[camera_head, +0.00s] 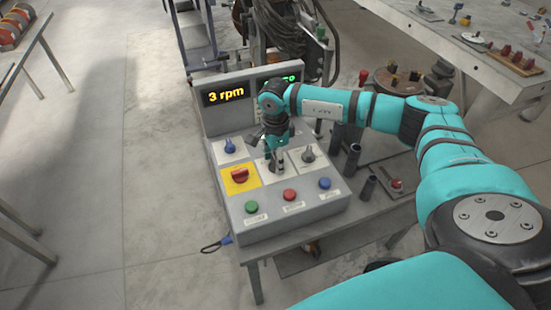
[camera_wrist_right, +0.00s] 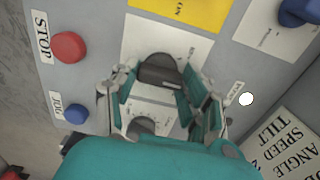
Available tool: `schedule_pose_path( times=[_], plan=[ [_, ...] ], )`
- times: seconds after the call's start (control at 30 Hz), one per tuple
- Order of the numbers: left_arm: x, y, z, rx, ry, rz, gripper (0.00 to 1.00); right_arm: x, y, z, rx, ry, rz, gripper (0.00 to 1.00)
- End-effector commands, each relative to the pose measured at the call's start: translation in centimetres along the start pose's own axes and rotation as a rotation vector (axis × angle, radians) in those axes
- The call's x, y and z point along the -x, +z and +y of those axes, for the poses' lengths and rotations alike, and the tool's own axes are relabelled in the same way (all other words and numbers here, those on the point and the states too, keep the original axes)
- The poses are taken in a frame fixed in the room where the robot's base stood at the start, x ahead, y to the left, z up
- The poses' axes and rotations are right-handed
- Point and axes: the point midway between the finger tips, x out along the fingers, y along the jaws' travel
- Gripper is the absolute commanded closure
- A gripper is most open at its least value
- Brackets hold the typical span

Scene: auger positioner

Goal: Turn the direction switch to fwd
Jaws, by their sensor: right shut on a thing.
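The grey control box (camera_head: 275,225) stands on a metal table in the head view. The direction switch (camera_wrist_right: 160,72) seems to be the dark knob on a white plate, seen in the wrist view between my right fingers. My right gripper (camera_head: 274,164) reaches down onto it from above and is shut on it. In the wrist view my right gripper (camera_wrist_right: 165,90) has a finger on each side of the knob. The plate's lettering is too small or covered to read, so I cannot tell the setting. My left gripper is not in view.
A second dark knob (camera_head: 308,154) is close on the right. A red knob on a yellow plate (camera_head: 240,175) and a blue knob (camera_head: 230,146) are on the left. Green (camera_head: 251,207), red (camera_head: 290,195) and blue (camera_head: 325,183) buttons line the front. The display (camera_head: 226,94) reads 3 rpm.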

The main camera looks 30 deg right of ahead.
Motion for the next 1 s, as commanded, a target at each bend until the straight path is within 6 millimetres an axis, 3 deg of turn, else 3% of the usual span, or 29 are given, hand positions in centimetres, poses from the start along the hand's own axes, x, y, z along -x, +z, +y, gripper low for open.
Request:
schedule_pose_path(
  times=[0.27,1.0],
  plan=[
    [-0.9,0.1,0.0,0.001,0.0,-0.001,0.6,-0.1,0.0,-0.1,-0.124,-0.001,-0.001,0.86],
    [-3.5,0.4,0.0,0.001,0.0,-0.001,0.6,0.0,0.0,-0.1,-0.686,-0.003,-0.001,0.86]
  ],
)
